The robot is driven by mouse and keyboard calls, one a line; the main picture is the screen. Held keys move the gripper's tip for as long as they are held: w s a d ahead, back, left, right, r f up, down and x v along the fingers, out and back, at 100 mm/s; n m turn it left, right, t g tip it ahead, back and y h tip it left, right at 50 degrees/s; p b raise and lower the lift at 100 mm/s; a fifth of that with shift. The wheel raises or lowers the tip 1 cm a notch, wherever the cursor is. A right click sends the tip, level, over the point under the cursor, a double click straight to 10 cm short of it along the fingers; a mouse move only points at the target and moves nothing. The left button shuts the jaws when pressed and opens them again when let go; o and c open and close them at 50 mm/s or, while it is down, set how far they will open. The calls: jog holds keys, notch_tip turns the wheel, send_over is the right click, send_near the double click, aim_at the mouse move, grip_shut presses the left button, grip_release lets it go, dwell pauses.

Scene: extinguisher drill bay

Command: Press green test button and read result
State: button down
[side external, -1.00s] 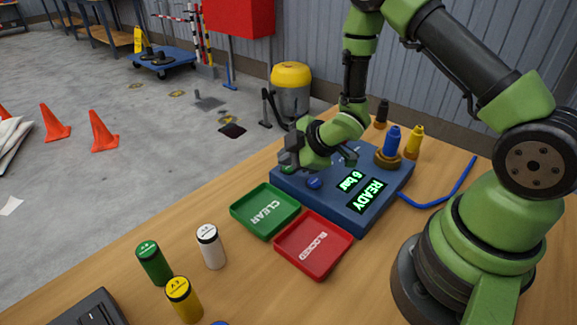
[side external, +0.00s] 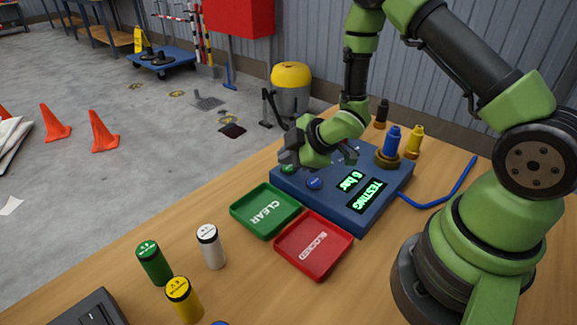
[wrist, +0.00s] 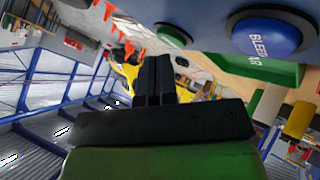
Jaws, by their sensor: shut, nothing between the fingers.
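The blue test box (side external: 340,202) stands on the bench. Its displays read "6 bar" and "TESTING" (side external: 366,196) in green. The green button (side external: 288,168) is at the box's far left corner, partly hidden under my gripper; it also shows at the top of the wrist view (wrist: 174,34). A blue button (side external: 314,183) beside it reads "BLEED" in the wrist view (wrist: 265,36). My gripper (side external: 287,158) is shut and empty, close over the green button and seemingly just clear of it. A blue nozzle (side external: 392,141) stands in a brass-coloured socket on the box.
A green CLEAR tray (side external: 241,214) and a red BLOCKED tray (side external: 287,250) lie in front of the box. Green, white and yellow cylinders stand nearer on the bench. A yellow nozzle (side external: 415,140) and a black one (side external: 381,113) stand behind. A blue hose (side external: 452,188) runs right.

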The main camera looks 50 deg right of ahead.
aim_at(288, 169)
jog(key=shift+r, duration=0.35)
jog(key=shift+r, duration=2.55)
